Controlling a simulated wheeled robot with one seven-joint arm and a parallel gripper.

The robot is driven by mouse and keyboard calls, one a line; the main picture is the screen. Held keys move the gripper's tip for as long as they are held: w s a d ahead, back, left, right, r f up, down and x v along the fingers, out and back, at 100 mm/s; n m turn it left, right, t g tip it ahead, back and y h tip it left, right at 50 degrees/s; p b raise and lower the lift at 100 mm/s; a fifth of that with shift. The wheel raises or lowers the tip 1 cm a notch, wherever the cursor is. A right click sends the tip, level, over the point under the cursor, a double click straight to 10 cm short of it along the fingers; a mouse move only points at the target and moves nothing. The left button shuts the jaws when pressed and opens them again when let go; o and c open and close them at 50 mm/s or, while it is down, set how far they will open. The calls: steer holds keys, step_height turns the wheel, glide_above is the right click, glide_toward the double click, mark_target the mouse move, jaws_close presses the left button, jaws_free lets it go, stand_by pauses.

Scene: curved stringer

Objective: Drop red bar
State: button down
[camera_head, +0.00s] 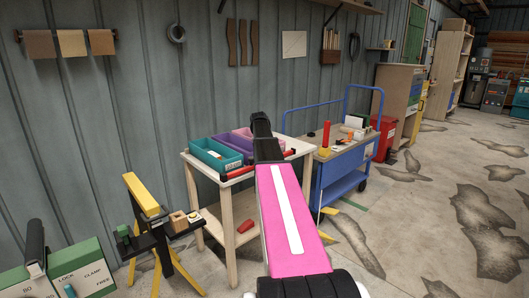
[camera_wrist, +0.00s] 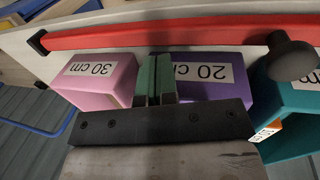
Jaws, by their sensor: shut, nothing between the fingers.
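The red bar (camera_wrist: 180,32) is long with black end caps. It lies along the table edge in front of the bins, and in the head view (camera_head: 237,173) my arm hides its middle. My gripper (camera_wrist: 155,80) is shut and empty, apart from the bar, with its green fingertips over the gap between the pink bin (camera_wrist: 108,77), labelled 30 cm, and the purple bin (camera_wrist: 208,85), labelled 20 cm. A teal bin (camera_wrist: 290,103) is at the right in the wrist view. In the head view my arm hides the fingers.
The bins stand on a light table (camera_head: 197,163) against the wall. A blue cart (camera_head: 345,178) with small items and an upright red cylinder (camera_head: 326,136) stands to its right. A small red piece (camera_head: 245,226) lies on the lower shelf. Open floor is at the right.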

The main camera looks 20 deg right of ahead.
steer(key=w+d+v, duration=0.1)
steer(key=d+v, duration=0.1)
steer(key=v, duration=1.1)
steer(key=shift+d+r, duration=0.35)
steer(key=shift+r, duration=0.3)
